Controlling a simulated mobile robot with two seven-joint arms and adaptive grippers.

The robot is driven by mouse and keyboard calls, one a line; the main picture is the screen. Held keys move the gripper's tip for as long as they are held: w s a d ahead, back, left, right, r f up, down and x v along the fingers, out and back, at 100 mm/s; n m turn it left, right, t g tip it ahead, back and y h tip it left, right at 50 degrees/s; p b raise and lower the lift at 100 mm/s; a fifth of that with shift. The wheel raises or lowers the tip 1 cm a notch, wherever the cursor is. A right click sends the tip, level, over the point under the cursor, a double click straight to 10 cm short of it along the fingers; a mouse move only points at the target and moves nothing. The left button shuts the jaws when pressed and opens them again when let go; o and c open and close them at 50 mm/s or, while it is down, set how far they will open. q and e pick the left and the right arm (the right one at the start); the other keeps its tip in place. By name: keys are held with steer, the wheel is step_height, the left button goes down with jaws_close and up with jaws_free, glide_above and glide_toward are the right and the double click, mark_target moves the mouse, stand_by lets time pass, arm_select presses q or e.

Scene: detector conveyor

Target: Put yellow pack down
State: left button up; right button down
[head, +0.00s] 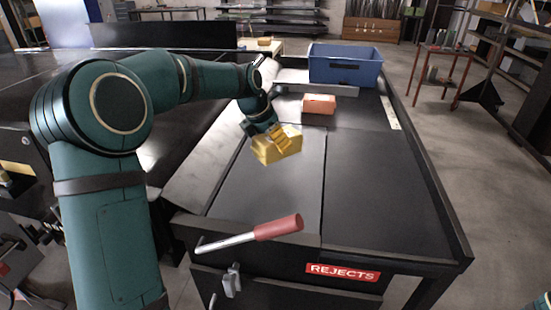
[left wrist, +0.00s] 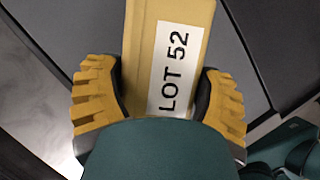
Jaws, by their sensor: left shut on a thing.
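The yellow pack (head: 265,150) is in my left gripper (head: 281,142), over the near left part of the black rejects table (head: 375,190) in the head view. I cannot tell whether the pack touches the table surface. In the left wrist view the pack (left wrist: 138,50) shows a white label reading LOT 52, and the yellow fingers of the left gripper (left wrist: 158,102) press on both its sides. My right gripper is not in view.
An orange pack (head: 319,104) lies farther back on the table. A blue bin (head: 345,65) stands at the back. A red-handled lever (head: 278,228) sticks out at the table's near edge, above a REJECTS sign (head: 342,272). The table's right half is clear.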

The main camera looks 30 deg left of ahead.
arm_select(q)
steer(key=shift+f+b, duration=0.3)
steer(key=shift+f, duration=2.15)
steer(key=shift+f, duration=0.1)
steer(key=o, duration=1.2)
steer(key=shift+f, duration=0.1)
steer(key=shift+o, duration=0.2)
steer(key=shift+r, duration=0.25)
steer(key=p+v, duration=0.1)
steer(key=v, duration=1.1)
steer(key=shift+s+f, duration=0.1)
